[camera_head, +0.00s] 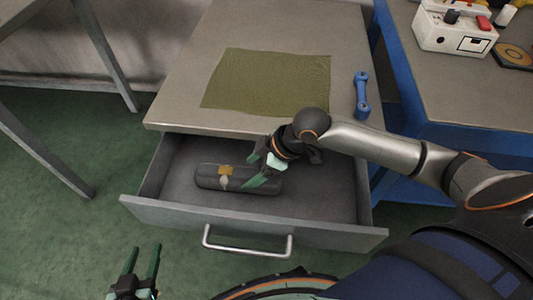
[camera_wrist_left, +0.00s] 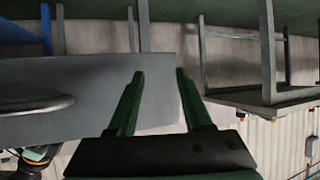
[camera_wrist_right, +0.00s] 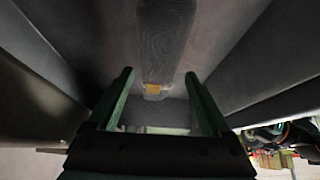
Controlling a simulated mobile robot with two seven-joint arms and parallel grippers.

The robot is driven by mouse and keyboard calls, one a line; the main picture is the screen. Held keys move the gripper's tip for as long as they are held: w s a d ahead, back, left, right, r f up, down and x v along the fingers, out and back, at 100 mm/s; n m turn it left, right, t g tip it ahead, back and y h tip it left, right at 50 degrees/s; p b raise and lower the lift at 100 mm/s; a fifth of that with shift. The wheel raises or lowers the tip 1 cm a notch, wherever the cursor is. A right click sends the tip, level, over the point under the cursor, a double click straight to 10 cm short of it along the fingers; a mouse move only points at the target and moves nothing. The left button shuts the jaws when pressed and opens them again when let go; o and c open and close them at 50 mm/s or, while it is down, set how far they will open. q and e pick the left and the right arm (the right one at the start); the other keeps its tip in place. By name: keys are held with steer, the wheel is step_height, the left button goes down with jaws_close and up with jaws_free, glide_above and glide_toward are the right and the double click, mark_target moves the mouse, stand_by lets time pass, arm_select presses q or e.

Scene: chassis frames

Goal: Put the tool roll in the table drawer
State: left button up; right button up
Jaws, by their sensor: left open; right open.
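The dark grey tool roll (camera_head: 210,177) with a yellow tag lies in the open table drawer (camera_head: 320,203), left of its middle. It also shows in the right wrist view (camera_wrist_right: 165,40). My right gripper (camera_head: 250,171) reaches down into the drawer at the right end of the roll, its fingers open. In the right wrist view the roll's tagged part lies just beyond the open fingertips (camera_wrist_right: 158,78). My left gripper (camera_head: 143,262) is open and empty, low in front of the drawer's left side; its fingers also show in the left wrist view (camera_wrist_left: 160,78).
The drawer has a metal handle (camera_head: 247,252). A blue-framed bench with a white switch box (camera_head: 453,28) stands at the right. Green floor is free at the left.

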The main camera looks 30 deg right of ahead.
steer(key=p+v, duration=0.1)
steer(key=v, duration=0.3)
steer(key=shift+v, duration=1)
arm_select(q)
steer(key=s+f+g, duration=0.1)
steer(key=s+f, duration=0.1)
steer(key=s+f+g, duration=0.1)
steer(key=s+f, duration=0.1)
steer(key=shift+d+n+g+p, duration=0.2)
steer(key=shift+n+g+p, duration=0.1)
steer(key=shift+g, duration=0.1)
arm_select(e)
steer(key=shift+s+d+r, duration=0.1)
steer(key=shift+d+r, duration=0.1)
steer(key=shift+r, duration=0.15)
